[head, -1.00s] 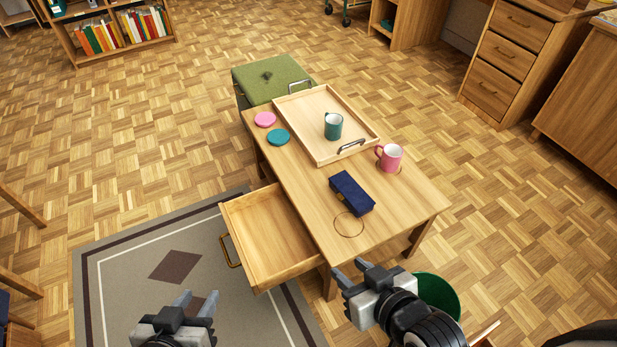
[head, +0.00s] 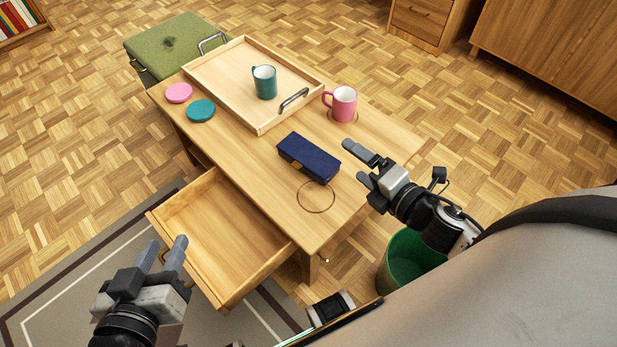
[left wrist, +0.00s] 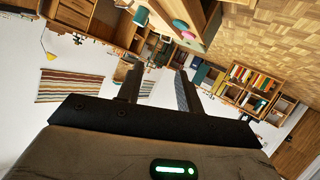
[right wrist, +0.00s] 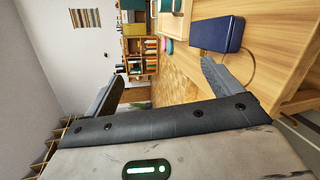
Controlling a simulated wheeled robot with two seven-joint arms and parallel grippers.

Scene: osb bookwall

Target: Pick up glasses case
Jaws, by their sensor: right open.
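The glasses case (head: 309,157) is a dark blue oblong box lying on the wooden table, near its front right part. It also shows in the right wrist view (right wrist: 217,33), at the top. My right gripper (head: 353,162) is open and empty, just right of the case and apart from it. My left gripper (head: 164,254) is in front of the open drawer, away from the case. Its fingers stand apart with nothing between them, as the left wrist view (left wrist: 160,84) shows.
A wooden tray (head: 212,77) holds a green mug (head: 264,82). A pink mug (head: 343,104) stands right of the tray. Pink (head: 178,93) and teal (head: 201,110) coasters lie at the left. An open drawer (head: 262,268) juts out. A green bin (head: 408,257) stands below.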

